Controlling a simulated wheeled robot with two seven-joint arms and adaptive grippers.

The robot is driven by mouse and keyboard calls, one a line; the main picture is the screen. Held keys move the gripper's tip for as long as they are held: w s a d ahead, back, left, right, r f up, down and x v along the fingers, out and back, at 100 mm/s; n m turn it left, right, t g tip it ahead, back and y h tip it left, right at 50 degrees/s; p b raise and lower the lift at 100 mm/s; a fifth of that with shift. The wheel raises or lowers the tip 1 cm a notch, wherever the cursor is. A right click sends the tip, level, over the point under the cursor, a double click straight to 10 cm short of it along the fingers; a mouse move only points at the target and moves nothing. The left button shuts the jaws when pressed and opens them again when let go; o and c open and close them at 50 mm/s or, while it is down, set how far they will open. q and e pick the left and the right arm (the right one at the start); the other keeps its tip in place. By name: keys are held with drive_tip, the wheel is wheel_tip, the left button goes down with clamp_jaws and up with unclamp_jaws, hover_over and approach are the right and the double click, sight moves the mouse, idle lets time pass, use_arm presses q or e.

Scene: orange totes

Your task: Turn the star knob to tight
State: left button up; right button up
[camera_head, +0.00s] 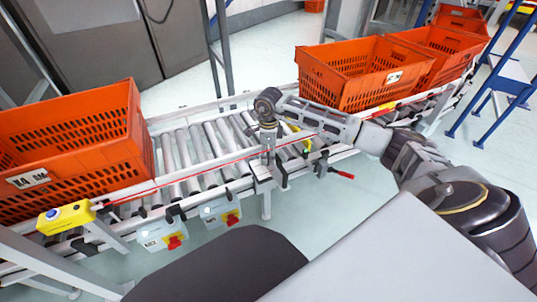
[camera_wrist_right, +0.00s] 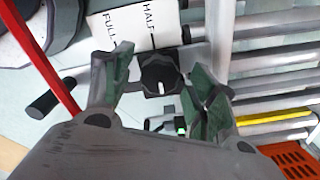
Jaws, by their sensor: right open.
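The star knob (camera_wrist_right: 158,73) is black with a white mark and sits near the middle of the right wrist view. A white plate (camera_wrist_right: 135,28) lettered "FULL" and "HALF" is beside it; I see no "tight" marking. My right gripper (camera_wrist_right: 160,80) is open, with one finger on each side of the knob; I cannot tell whether either touches it. In the head view my right gripper (camera_head: 268,140) points down at the conveyor's near rail, and the knob cannot be made out there. My left gripper is not in view.
A roller conveyor (camera_head: 190,150) runs across, with an orange tote (camera_head: 75,140) at left and more orange totes (camera_head: 350,85) at right. A yellow button box (camera_head: 66,217) and a red-handled lever (camera_head: 341,174) are on the near side. The rollers between the totes are clear.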

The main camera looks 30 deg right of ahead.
drive_tip(key=c, duration=1)
drive_tip(key=shift+c, duration=0.2)
